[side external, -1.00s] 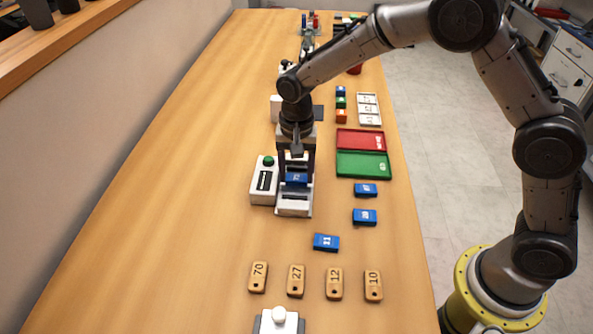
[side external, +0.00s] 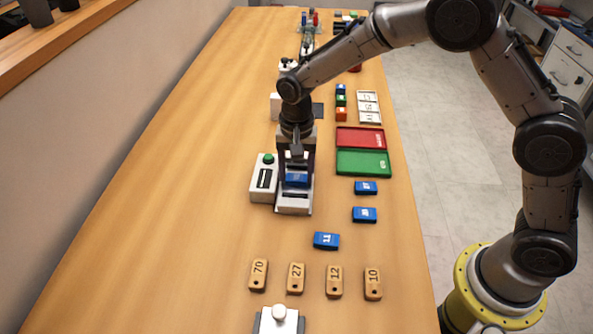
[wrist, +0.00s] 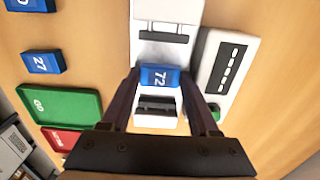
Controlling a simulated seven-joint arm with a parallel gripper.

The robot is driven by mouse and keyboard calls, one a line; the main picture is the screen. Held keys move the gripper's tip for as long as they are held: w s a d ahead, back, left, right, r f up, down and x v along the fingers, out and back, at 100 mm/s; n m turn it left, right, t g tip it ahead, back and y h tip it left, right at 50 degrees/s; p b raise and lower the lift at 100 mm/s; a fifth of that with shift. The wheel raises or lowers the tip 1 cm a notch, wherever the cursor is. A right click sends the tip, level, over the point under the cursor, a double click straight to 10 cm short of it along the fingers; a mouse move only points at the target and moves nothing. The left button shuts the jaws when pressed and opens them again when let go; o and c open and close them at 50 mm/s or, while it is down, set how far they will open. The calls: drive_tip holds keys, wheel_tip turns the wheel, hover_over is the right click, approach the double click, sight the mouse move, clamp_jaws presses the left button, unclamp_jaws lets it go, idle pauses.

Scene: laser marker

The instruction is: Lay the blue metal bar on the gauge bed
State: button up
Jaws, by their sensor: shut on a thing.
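The blue metal bar marked 72 (side external: 296,181) is between the fingers of my gripper (side external: 296,177), which is shut on it. In the wrist view the bar (wrist: 160,77) sits between both fingertips of my gripper (wrist: 160,80). It is over the white gauge bed (side external: 293,208), which has dark slotted blocks in front of and behind the bar. The gauge bed also shows in the wrist view (wrist: 165,16). I cannot tell whether the bar's underside touches the bed.
A white box with a green button (side external: 263,178) stands left of the bed. Other blue bars (side external: 326,241) lie at front and right. Green (side external: 363,163) and red (side external: 360,138) trays are to the right. Numbered wooden tags (side external: 296,279) lie in front. The table's left side is clear.

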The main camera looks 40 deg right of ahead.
drive_tip(key=o, duration=1.4)
drive_tip(key=shift+o, duration=0.2)
wheel_tip(320, 180, up, 14)
